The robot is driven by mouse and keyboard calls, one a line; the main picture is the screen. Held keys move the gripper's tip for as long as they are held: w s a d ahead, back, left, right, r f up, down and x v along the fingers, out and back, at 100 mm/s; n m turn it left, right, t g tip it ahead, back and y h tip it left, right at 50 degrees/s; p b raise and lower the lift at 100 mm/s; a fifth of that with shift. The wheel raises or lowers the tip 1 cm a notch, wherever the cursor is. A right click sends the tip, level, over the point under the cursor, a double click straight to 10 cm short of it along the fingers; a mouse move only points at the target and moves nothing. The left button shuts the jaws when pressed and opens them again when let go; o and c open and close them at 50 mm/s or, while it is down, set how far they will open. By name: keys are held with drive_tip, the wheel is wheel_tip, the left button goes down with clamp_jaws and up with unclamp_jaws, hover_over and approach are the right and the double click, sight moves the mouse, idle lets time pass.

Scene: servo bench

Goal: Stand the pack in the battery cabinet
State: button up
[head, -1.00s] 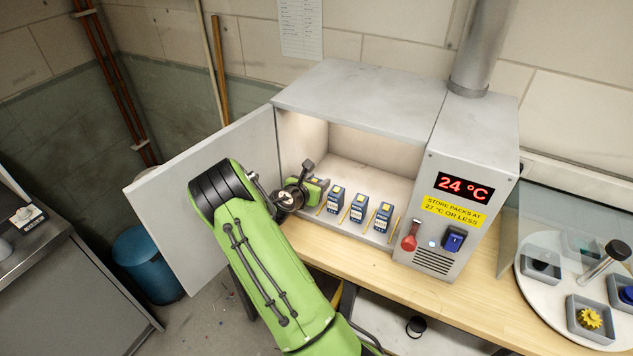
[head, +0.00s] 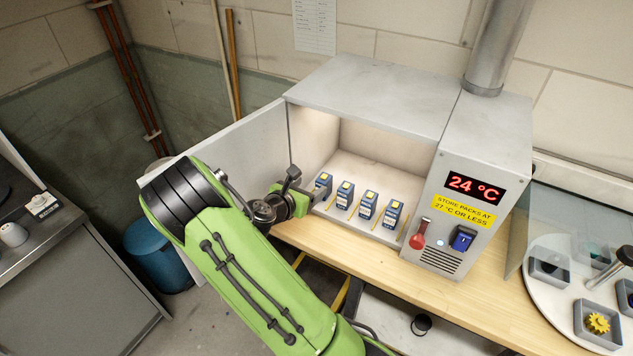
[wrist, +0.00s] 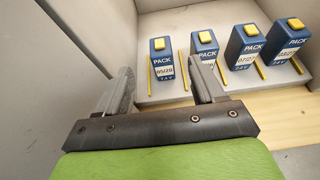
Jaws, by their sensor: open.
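The battery cabinet (head: 365,75) is a grey box on the bench with its door (head: 250,150) swung open to the left. Several blue packs with yellow caps stand upright in a row on its floor. The leftmost pack (head: 324,181) is nearest my gripper (head: 313,197); it also shows in the wrist view (wrist: 162,60), upright at the left end of the row, left of a yellow strip (wrist: 183,68). My gripper's two fingers (wrist: 163,78) are apart with nothing between them, just short of this pack at the cabinet's front opening.
The readout (head: 475,188) shows 24 °C above a yellow label saying to store packs at 27 °C or less. A red handle (head: 419,233) and blue switch (head: 463,238) are on the front. A round tray (head: 560,300) with bins stands right. Yellow strips separate the packs.

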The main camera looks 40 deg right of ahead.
drive_tip(key=s+a+r+m+t+y, duration=0.1)
drive_tip(key=s+a+r+m+y, duration=0.5)
drive_tip(key=a, duration=0.7)
drive_tip(key=s+a+r+m+y, duration=0.7)
drive_tip(key=s+a+r+m, duration=0.2)
drive_tip(key=s+a+m, duration=0.4)
drive_tip(key=s+m, duration=0.2)
drive_tip(key=shift+s+r+t, duration=0.35)
drive_tip(key=shift+t, duration=0.05)
